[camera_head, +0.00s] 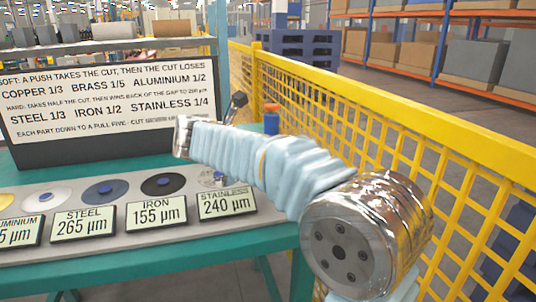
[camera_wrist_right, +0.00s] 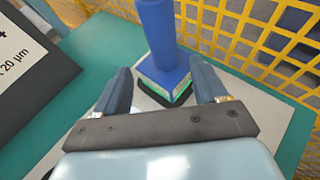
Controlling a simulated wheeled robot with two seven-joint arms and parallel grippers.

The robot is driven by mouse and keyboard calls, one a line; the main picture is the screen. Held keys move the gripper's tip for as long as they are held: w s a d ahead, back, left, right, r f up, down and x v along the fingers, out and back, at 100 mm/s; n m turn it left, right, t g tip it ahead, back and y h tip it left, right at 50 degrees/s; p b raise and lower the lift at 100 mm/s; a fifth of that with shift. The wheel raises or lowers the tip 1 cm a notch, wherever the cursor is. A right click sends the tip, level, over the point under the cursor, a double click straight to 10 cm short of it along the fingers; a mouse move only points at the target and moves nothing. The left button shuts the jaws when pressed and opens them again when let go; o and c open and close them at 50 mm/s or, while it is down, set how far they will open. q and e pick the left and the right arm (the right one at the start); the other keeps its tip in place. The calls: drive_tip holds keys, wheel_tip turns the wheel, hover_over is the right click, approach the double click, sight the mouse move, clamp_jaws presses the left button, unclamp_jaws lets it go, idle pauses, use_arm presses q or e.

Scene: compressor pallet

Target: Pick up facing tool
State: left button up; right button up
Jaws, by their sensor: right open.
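The facing tool (camera_wrist_right: 160,45) is blue, with an upright round handle and a wider square foot edged in green and black. In the right wrist view it stands on a pale plate, between and just beyond the fingertips. My right gripper (camera_wrist_right: 166,92) is open, with one dark finger on each side of the tool's foot. I cannot tell whether either finger touches it. In the head view a small blue part with an orange top (camera_head: 271,121), probably the tool, shows behind my sleeved right arm, which hides the rest and most of the gripper. My left gripper is out of view.
A teal bench (camera_head: 150,262) carries a grey strip with several discs and labels, including a steel label (camera_head: 84,224) and a stainless label (camera_head: 226,203). A dark-framed sign (camera_head: 105,108) stands behind them. A yellow mesh fence (camera_head: 400,135) runs close along the right.

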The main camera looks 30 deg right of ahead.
drive_tip(key=x, duration=0.4)
drive_tip(key=shift+w+d+f, duration=0.1)
drive_tip(key=shift+w+d, duration=0.05)
drive_tip(key=x, duration=0.5)
drive_tip(key=shift+d+p, duration=0.35)
drive_tip(key=shift+d, duration=0.15)
clamp_jaws()
